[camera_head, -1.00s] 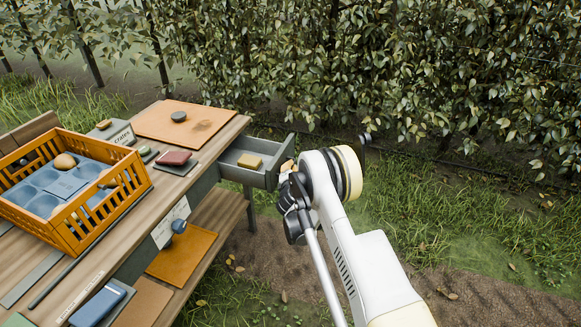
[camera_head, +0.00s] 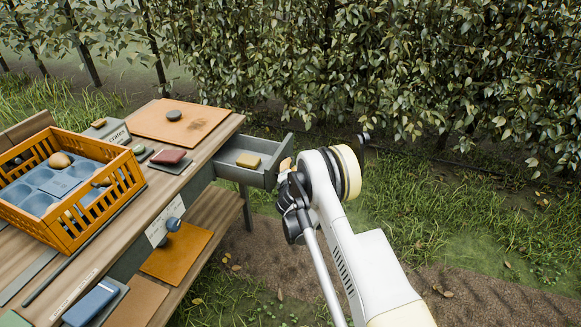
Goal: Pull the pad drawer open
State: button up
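The pad drawer (camera_head: 229,171) is a grey drawer pulled well out of the right side of the wooden bench. A yellow pad (camera_head: 248,160) lies inside it. My gripper (camera_head: 284,170) is at the drawer's outer front end, mostly hidden behind my own white wrist. A small tan piece shows beside it at the drawer front. I cannot see whether the fingers are closed on a handle.
An orange crate (camera_head: 133,177) with a blue moulded tray and pears stands on the bench. A blue knob (camera_head: 173,224) sticks out of the bench front. Orange boards lie on the top and lower shelf. Grass and bare soil are free at right; a leafy hedge stands behind.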

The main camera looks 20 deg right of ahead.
jog(key=v, duration=0.7)
jog(key=shift+s, duration=0.2)
jog(key=shift+a, duration=0.1)
jog(key=s+d+r+m+g, duration=0.15)
jog(key=s+r+m, duration=0.4)
jog(key=r, duration=0.65)
jog(key=s+r+m+g, duration=0.2)
jog(key=s+r+m, duration=0.35)
jog(key=r, duration=0.55)
jog(key=s+a+r+m+g+y, duration=0.1)
jog(key=s+a+m, duration=0.1)
jog(key=s, duration=0.9)
jog(key=s+a+m+g+y, duration=0.1)
jog(key=s+m, duration=0.3)
jog(key=s, duration=0.6)
jog(key=s+a+r+m+g+y, duration=0.1)
jog(key=s+m, duration=0.3)
jog(key=s, duration=0.7)
jog(key=shift+s+a+r+g+y, duration=0.3)
jog(key=shift+a+g+y, duration=0.35)
jog(key=shift+a, duration=0.15)
